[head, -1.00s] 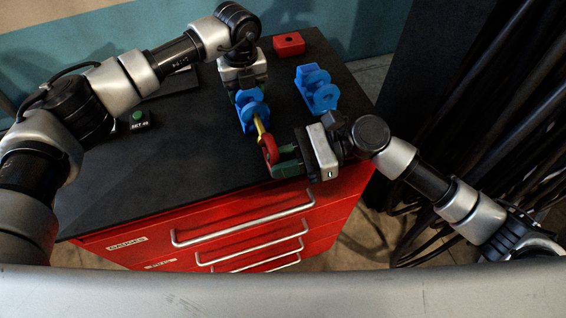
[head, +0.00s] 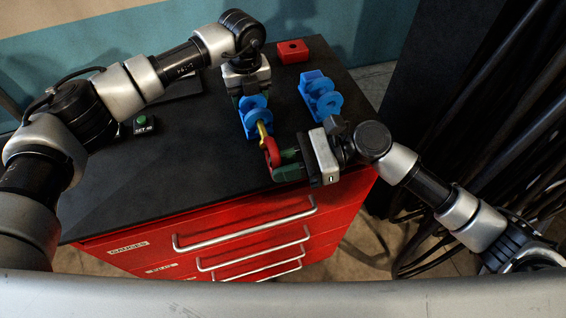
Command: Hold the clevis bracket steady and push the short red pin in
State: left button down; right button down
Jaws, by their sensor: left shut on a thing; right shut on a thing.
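My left gripper (head: 248,90) is shut on a blue clevis bracket (head: 255,118) and holds it above the black cabinet top. My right gripper (head: 288,165) is shut on a pin with a red ring-shaped head (head: 271,153) and a yellow shaft (head: 263,133). The pin is in front of the bracket, and its shaft points up and slightly left at the bracket's lower right side. The shaft's far end meets or overlaps the bracket. I cannot tell how deep it sits in the holes.
A second blue bracket (head: 320,97) stands on the cabinet top (head: 190,160) to the right. A red block (head: 292,50) with a hole is at the back. A green button box (head: 144,124) is at the left. Red drawers with handles (head: 245,228) are below the front edge.

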aim_at(265, 147)
jog(key=shift+w+a, duration=0.15)
jog(key=shift+w, duration=0.15)
jog(key=shift+w+a, duration=0.2)
jog(key=shift+w, duration=0.4)
jog(key=shift+w+a, duration=0.15)
jog(key=shift+w, duration=0.4)
jog(key=shift+w, duration=0.15)
dwell(0.6)
jog(key=shift+w+a, duration=0.2)
jog(key=shift+w, duration=0.3)
jog(key=shift+w+a, duration=0.15)
jog(key=shift+w, duration=0.35)
jog(key=shift+w, duration=0.1)
jog(key=c, duration=1)
grip_release()
jog(key=v, duration=1.2)
